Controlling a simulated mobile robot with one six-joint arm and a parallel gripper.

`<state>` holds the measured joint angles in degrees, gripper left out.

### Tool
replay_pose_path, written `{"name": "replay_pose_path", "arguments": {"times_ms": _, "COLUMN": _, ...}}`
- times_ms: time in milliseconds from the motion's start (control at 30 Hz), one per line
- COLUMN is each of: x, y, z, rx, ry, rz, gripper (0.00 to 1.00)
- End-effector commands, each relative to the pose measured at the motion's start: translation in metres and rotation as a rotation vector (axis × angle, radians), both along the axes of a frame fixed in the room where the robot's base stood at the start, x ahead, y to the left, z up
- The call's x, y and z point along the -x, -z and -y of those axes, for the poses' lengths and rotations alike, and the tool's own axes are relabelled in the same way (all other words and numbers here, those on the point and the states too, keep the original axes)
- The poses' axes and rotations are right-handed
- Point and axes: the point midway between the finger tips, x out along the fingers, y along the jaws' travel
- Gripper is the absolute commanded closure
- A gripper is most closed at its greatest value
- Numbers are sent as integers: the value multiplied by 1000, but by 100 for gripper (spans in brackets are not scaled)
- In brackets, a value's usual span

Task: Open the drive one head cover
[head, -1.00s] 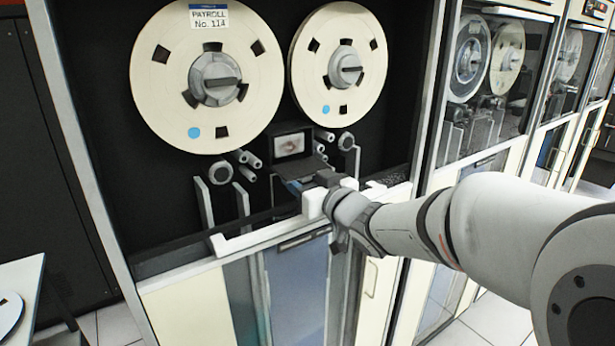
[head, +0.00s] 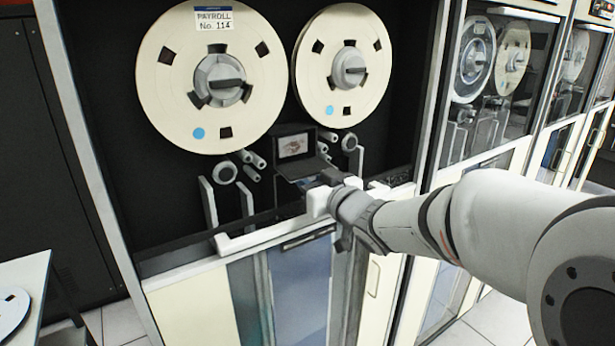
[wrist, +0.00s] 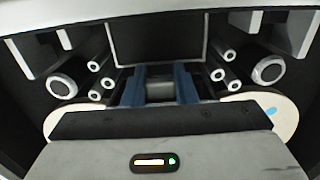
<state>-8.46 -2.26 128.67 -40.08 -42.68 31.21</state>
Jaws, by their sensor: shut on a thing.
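The drive's head cover (head: 300,167) is a small dark panel tilted outward below the dark head opening (head: 293,146), between and below the two tape reels. In the wrist view, the cover (wrist: 157,42) is a broad dark panel just beyond the fingers. My gripper (head: 315,182) reaches in from the right over the drive's front ledge. Its blue fingers show in the wrist view (wrist: 160,88), shut on the cover's edge. The exact contact is partly hidden by the gripper body.
The cream reel labelled "PAYROLL No. 114" (head: 211,80) and a second reel (head: 343,66) are above. Guide rollers (head: 224,172) and posts flank the cover. A white ledge (head: 268,236) runs below. More drives stand right; a table (head: 22,290) is at lower left.

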Motion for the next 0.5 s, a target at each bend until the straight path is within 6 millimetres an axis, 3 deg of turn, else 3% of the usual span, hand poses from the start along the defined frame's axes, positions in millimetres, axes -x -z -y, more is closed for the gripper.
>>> {"name": "replay_pose_path", "arguments": {"times_ms": 167, "x": 1, "y": -11, "z": 0, "rx": 42, "ry": -1, "rz": -63, "gripper": 97}}
{"name": "replay_pose_path", "arguments": {"times_ms": 500, "x": 3, "y": -11, "z": 2, "rx": 103, "ry": -1, "rz": -153, "gripper": 97}}
